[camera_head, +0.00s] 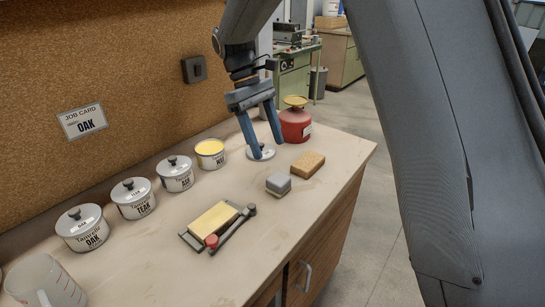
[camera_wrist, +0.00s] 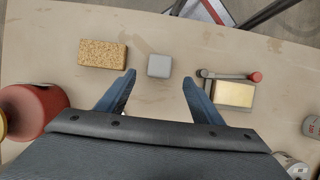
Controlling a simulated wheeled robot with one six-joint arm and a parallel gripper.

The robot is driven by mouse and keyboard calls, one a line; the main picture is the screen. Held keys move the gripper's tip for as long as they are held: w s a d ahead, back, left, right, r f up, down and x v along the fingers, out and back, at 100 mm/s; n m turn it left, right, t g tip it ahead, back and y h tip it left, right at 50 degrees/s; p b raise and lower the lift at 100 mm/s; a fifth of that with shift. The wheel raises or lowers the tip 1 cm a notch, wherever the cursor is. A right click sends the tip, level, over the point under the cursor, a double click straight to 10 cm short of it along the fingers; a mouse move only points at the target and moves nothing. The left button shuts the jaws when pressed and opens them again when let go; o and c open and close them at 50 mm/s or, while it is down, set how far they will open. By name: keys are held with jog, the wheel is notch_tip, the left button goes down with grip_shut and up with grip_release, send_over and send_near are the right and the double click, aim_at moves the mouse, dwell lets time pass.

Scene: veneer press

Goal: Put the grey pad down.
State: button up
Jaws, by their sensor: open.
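The grey pad (camera_head: 278,184) is a small block resting on the wooden bench (camera_head: 290,215), near its front edge. It also shows in the wrist view (camera_wrist: 159,66), just past my fingertips and centred between them in the picture. My gripper (camera_head: 267,150) has blue fingers spread apart with nothing between them. In the head view its tips are behind the pad and apart from it, above a round white disc (camera_head: 267,155) on the bench. How high the tips are above the bench is hard to tell.
A tan cork-like block (camera_head: 308,164) lies right of the pad; a red can (camera_head: 294,126) stands behind. A small press with a yellow block (camera_head: 213,219) lies left. Several labelled tins (camera_head: 133,198) line the wall. A jug (camera_head: 45,280) stands at front left. Bench around the pad is clear.

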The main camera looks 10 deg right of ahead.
jog(key=s+d+f+m+t+y, duration=0.1)
jog(key=s+d+f+m+t, duration=0.1)
jog(key=s+d+f+m, duration=0.2)
jog(key=s+d+f+m+t+y, duration=0.2)
jog(key=s+d+f+m, duration=0.3)
jog(key=s+d, duration=0.5)
jog(key=s, duration=0.6)
jog(key=shift+o, duration=0.4)
